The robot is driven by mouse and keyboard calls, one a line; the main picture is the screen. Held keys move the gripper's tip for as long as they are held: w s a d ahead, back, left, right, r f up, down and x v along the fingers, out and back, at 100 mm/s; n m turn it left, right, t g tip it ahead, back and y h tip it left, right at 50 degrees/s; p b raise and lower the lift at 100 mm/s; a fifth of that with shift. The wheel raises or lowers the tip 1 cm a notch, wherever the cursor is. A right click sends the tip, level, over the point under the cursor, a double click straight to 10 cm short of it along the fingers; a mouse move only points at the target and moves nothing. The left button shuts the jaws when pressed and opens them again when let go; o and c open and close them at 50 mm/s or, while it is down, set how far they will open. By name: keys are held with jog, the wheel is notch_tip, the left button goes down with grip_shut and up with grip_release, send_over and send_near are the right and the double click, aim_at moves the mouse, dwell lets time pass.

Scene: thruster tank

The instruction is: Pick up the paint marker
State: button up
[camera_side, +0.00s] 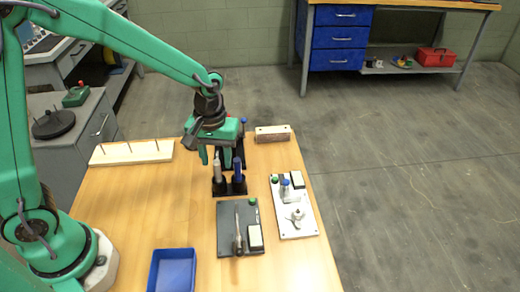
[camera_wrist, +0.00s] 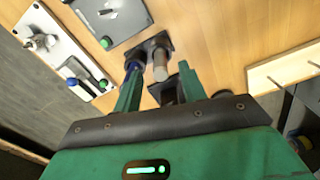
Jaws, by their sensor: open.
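My gripper (camera_side: 215,157) is open, pointing down just above and behind a pair of black holders on the wooden table. A pale grey cylinder (camera_side: 218,170) stands upright in the left holder, and a blue one (camera_side: 238,172) in the right holder. I cannot tell for certain which is the paint marker. In the wrist view, the grey cylinder (camera_wrist: 160,66) shows beyond the gap between the fingers of my gripper (camera_wrist: 158,72). The blue one (camera_wrist: 132,68) shows by the left fingertip. Nothing is held.
A dark board (camera_side: 228,228) and a white board (camera_side: 294,222) with fittings lie in front. A blue tray (camera_side: 157,272) sits at the near edge. A pegged wooden strip (camera_side: 131,155) is at the left, a block (camera_side: 272,134) at the back. Bare table lies left of the holders.

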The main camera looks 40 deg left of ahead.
aim_at(218, 176)
jog(key=shift+f, duration=1.95)
jog(key=shift+c, duration=0.2)
grip_shut()
